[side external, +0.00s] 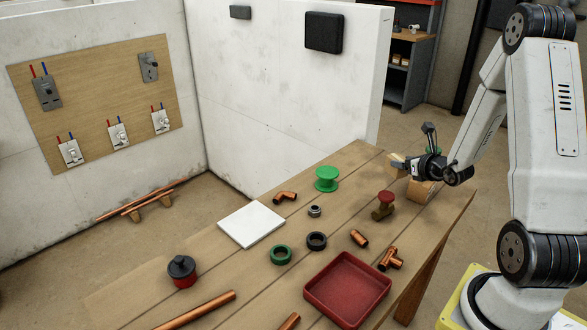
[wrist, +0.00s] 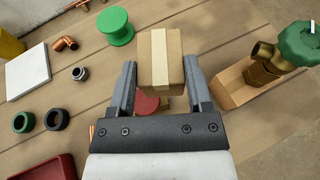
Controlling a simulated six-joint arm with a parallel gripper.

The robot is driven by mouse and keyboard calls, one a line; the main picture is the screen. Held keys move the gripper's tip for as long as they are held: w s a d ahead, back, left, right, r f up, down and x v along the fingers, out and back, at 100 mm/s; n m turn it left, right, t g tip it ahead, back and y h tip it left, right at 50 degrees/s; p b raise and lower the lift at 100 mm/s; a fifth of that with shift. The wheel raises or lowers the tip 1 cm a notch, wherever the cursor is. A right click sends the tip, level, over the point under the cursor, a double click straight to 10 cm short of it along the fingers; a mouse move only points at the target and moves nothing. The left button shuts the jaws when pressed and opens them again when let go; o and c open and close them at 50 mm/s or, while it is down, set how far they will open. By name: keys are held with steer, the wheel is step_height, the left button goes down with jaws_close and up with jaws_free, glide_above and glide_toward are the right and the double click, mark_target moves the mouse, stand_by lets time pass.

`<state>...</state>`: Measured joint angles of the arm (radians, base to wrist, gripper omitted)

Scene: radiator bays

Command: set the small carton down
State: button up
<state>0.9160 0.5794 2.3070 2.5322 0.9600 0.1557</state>
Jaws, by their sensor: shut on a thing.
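The small carton (wrist: 174,45) is a tan box with a paler tape strip. In the wrist view it sits between the two fingertips of my gripper (wrist: 160,75), which is shut on it. In the side view the carton (side external: 395,161) shows at the end of my gripper (side external: 408,166), near the table's right end. It appears raised, but the gap to the table is hard to judge. A red-handled valve (side external: 384,203) stands in front of it; its red wheel (wrist: 147,105) is partly hidden in the wrist view.
A green spool (side external: 327,179), a white tile (side external: 252,224), copper fittings, rings and a red tray (side external: 347,288) occupy the table (side external: 215,275). Bare planks lie between them.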

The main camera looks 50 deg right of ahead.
mark_target(387, 158)
steer(key=shift+w+d+f, duration=1.25)
steer(key=shift+w+f, duration=0.3)
steer(key=shift+w, duration=0.3)
steer(key=shift+w+d+f, duration=1.25)
steer(key=shift+w+f, duration=0.25)
steer(key=shift+w, duration=0.35)
steer(key=shift+w+d+f, duration=1.25)
steer(key=shift+w+f, duration=0.3)
steer(key=shift+w, duration=0.3)
steer(key=shift+w+d+f, duration=0.15)
steer(key=shift+w+f, duration=0.1)
steer(key=shift+f, duration=1.6)
steer(key=shift+f, duration=0.1)
steer(key=o, duration=1.3)
